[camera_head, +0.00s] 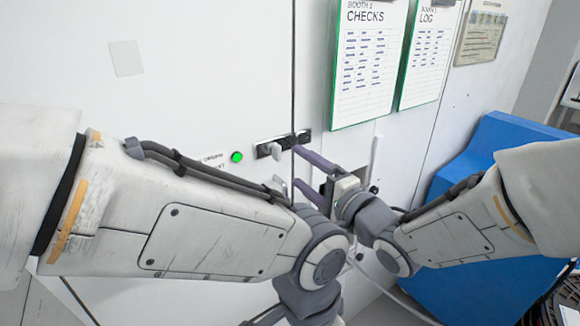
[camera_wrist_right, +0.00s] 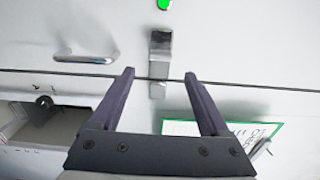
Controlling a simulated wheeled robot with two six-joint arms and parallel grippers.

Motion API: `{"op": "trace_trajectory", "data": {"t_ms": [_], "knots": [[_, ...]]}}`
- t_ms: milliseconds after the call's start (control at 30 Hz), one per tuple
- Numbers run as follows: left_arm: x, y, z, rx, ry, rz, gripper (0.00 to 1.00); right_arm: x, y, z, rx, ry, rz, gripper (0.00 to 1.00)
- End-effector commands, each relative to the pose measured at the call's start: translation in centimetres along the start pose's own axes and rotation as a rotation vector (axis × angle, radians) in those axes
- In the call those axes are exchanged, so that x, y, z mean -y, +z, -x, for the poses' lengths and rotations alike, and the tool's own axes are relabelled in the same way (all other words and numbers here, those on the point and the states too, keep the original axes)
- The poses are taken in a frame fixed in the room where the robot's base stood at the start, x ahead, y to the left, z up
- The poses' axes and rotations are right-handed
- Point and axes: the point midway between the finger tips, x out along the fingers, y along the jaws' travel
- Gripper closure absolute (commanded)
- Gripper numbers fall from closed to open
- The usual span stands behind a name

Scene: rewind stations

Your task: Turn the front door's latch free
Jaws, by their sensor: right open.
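The latch (camera_head: 268,150) is a pale grey piece on a dark plate that reaches across the upright door seam in the head view. In the right wrist view the latch (camera_wrist_right: 160,45) lies straight ahead, crossing the seam between the fingertips. The front door (camera_head: 195,70) is the white panel left of the seam and looks shut. My right gripper (camera_head: 297,166) has its two purple fingers apart. In the right wrist view the gripper (camera_wrist_right: 159,76) is open and empty, its fingers to either side of the latch. Contact cannot be told.
A green light (camera_head: 237,157) sits beside the latch. A silver bar handle (camera_wrist_right: 85,58) and an open recess (camera_wrist_right: 52,122) show in the right wrist view. Checklist boards (camera_head: 368,65) hang above right. A blue seat-like block (camera_head: 490,140) stands at right. My left forearm crosses before the door.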

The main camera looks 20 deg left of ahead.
Motion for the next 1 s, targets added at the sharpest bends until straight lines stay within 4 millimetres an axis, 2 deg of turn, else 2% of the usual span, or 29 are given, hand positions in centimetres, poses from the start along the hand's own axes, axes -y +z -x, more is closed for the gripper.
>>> {"op": "trace_trajectory", "data": {"t_ms": [100,200,667,767,867,1000], "knots": [[0.0,0.0,-0.5,0.0,0.0,0.0,0.5,0.0,-0.1,1.8,-0.002,-0.002,0.001,0.2],[0.1,0.0,-0.7,0.0,0.0,0.0,0.5,0.0,-0.1,2.5,-0.001,-0.002,0.0,0.2],[0.0,0.0,-0.6,0.0,0.0,0.0,0.5,-0.4,-0.2,2.9,-0.016,0.029,0.035,0.2],[0.0,0.0,-0.6,0.0,0.0,0.0,0.5,-1.8,-0.7,3.3,-0.056,0.121,0.138,0.2],[0.0,0.0,-0.6,0.0,0.0,0.0,0.5,-4.2,-1.4,4.5,-0.093,0.283,0.299,0.2],[0.1,0.0,-0.6,0.0,0.0,0.0,0.5,-8.1,-1.8,7.9,-0.069,0.566,0.533,0.2]]}}
